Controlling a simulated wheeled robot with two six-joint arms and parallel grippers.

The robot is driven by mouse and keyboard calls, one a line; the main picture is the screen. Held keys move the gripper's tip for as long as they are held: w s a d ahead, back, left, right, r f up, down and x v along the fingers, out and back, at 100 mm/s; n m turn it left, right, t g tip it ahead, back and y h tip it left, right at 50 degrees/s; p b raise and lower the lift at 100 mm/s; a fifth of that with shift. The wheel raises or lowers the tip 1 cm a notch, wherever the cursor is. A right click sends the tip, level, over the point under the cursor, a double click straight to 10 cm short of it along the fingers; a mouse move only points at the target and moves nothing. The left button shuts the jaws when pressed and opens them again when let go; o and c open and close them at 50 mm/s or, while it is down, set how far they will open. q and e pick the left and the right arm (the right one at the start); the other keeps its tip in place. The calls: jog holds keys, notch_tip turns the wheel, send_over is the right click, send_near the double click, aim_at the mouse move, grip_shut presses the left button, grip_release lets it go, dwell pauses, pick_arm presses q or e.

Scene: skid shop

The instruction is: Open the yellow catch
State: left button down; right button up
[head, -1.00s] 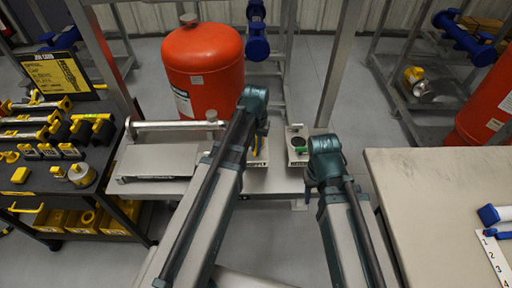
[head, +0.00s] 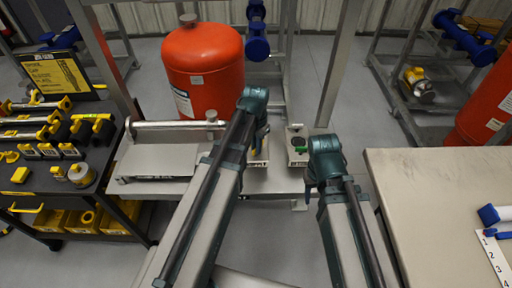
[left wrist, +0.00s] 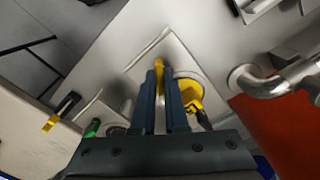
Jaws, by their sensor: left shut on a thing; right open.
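The yellow catch (left wrist: 158,64) shows in the left wrist view as a narrow yellow piece at the fingertips, over a pale plate on the grey skid. My left gripper (left wrist: 161,72) is shut on it. In the head view my left gripper (head: 257,147) is mostly hidden behind its own arm, with a bit of yellow beside it. A rounder yellow part with a black end (left wrist: 191,92) lies just right of the fingers. My right gripper (head: 310,185) is open and apart, beside the skid's right edge, its fingers largely hidden by its wrist.
A small panel with a green part (head: 297,148) stands between the arms. A red tank (head: 203,68) and a metal pipe handle (head: 170,125) are at the skid's back left. A black tool cart (head: 108,160) stands left. A beige table (head: 430,210) stands right.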

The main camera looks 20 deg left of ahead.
pick_arm(q)
jog(key=m, duration=0.3)
dwell(0.4)
jog(key=shift+m, duration=1.8)
jog(key=shift+m, duration=1.7)
